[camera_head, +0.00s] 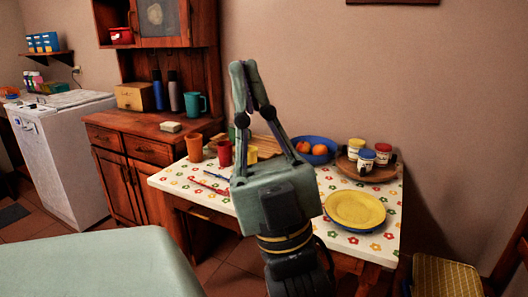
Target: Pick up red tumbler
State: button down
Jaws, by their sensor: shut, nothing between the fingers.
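A red tumbler (224,153) stands upright on the flower-patterned table (320,222), just left of my gripper's fingers in the picture. An orange tumbler (194,148) stands to its left. A yellow tumbler (252,154) stands to its right, seen between my fingers. My gripper (243,66) points upward in the picture, its fingertips together and empty. It appears raised in front of the table, and the tips show against the wall. My gripper hides part of the table and the things behind it.
A blue bowl (325,143) with orange fruit stands at the back of the table. Several jars sit on a wooden tray (378,176). A yellow plate (354,209) lies near the front right. Red and blue utensils (207,186) lie left of my gripper. A wooden cabinet (125,150) stands behind left.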

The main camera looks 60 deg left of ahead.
aim_at(225, 154)
jog(key=u, duration=2)
